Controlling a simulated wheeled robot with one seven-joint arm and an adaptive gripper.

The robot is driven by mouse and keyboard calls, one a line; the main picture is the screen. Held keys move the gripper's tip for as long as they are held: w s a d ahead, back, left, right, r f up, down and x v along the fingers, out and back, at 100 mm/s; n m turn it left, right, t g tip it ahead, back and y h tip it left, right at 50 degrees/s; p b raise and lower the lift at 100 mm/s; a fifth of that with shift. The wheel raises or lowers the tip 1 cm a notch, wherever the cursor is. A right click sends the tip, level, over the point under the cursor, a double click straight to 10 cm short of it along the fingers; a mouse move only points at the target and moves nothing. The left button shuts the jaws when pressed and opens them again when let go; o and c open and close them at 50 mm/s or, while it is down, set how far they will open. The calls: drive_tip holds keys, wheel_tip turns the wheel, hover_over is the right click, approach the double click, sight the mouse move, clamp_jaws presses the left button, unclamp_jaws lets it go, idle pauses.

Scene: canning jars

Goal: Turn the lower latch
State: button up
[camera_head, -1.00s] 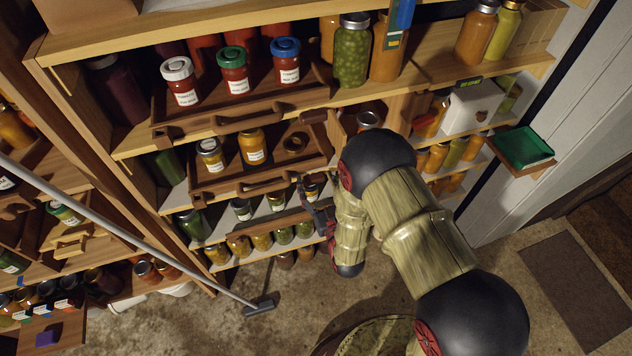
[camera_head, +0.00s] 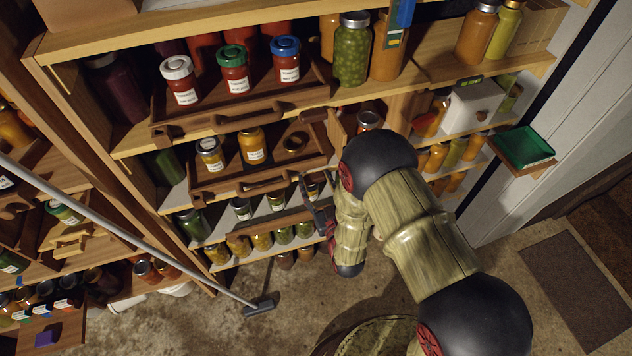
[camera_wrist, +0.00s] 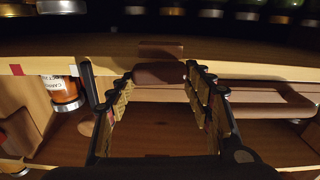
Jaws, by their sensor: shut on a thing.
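The lower latch (camera_wrist: 158,74) is a small dark brown block under the front edge of a shelf, seen in the wrist view. My gripper (camera_wrist: 159,77) has one finger on each side of it and is shut on it. The latch lies roughly level across the gap between the fingertips. In the head view my gripper (camera_head: 318,205) is beside the right end of the lower drawers, and my arm and gripper hide the latch there. Another brown latch (camera_head: 313,116) sits higher, at the right end of the upper drawer.
A drawer handle (camera_wrist: 265,98) runs close to the right finger. A jar with an orange label (camera_wrist: 64,92) stands left of the left finger. The upper drawer (camera_head: 210,122) holds several lidded jars. A long pole (camera_head: 130,235) leans at the left.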

drive_tip(key=n+b, duration=0.1)
drive_tip(key=n, duration=0.3)
drive_tip(key=shift+a+f+b, duration=0.15)
drive_tip(key=shift+b, duration=0.25)
drive_tip(key=n+b, duration=0.1)
drive_tip(key=n, duration=0.3)
drive_tip(key=shift+a+n+b, duration=0.15)
drive_tip(key=shift+n+b, duration=0.15)
drive_tip(key=shift+b, duration=0.1)
drive_tip(key=n+b, duration=0.1)
drive_tip(key=n, duration=0.3)
drive_tip(key=shift+s+a+f+b, duration=0.1)
drive_tip(key=shift+f+b, duration=0.1)
drive_tip(key=shift+b, duration=0.2)
drive_tip(key=shift+f+n+b, duration=0.15)
drive_tip(key=shift+n+b, duration=0.55)
drive_tip(key=shift+n, duration=1.6)
drive_tip(key=o, duration=1.2)
drive_tip(key=shift+c, duration=0.2)
